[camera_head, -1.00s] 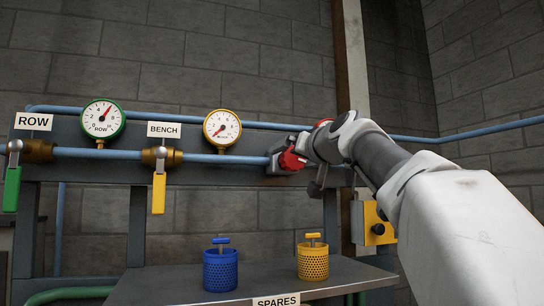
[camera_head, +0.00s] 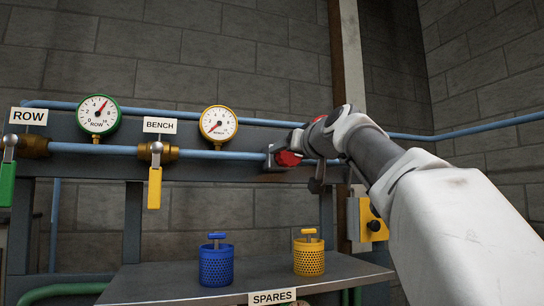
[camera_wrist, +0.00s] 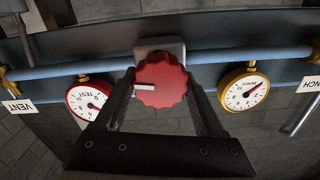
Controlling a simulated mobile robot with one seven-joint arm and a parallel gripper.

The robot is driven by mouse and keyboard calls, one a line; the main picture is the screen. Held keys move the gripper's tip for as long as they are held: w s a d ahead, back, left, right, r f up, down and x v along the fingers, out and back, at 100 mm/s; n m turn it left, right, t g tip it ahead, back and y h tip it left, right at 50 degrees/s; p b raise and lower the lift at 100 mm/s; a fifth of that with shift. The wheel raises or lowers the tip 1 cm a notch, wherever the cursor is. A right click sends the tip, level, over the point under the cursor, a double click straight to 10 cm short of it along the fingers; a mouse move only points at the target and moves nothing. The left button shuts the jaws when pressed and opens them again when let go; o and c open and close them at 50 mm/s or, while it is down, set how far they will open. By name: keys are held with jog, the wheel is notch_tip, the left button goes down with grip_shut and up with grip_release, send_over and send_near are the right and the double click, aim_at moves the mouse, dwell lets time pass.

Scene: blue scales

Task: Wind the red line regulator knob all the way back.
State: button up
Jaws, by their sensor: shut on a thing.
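The red knob (camera_wrist: 161,80) is a scalloped disc with a white pointer bar aimed left in the wrist view. It sits on a grey block on the blue pipe. In the head view, the knob (camera_head: 288,158) shows at the right end of the rail, partly covered by my gripper. My gripper (camera_wrist: 162,88) has one dark finger on each side of the knob and is shut on it. A red-rimmed TEST gauge (camera_wrist: 88,101) is beside the knob in the wrist view; its needle points to the lower right.
A yellow BENCH gauge (camera_head: 218,125) and a green ROW gauge (camera_head: 98,115) are left of the knob. Valves with yellow (camera_head: 155,187) and green (camera_head: 7,184) levers hang below. Blue (camera_head: 216,266) and yellow (camera_head: 309,257) baskets stand on the shelf (camera_head: 170,283).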

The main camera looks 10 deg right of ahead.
jog(key=shift+n+b, duration=0.8)
jog(key=shift+n, duration=1.4)
jog(key=o, duration=1.3)
jog(key=shift+a, duration=0.1)
jog(key=shift+o, duration=0.2)
jog(key=s+d+b, duration=0.1)
jog(key=s+b, duration=0.1)
jog(key=s, duration=0.6)
jog(key=s+d+b, duration=0.2)
jog(key=s+b, duration=0.1)
jog(key=s, duration=0.6)
jog(key=shift+d, duration=0.25)
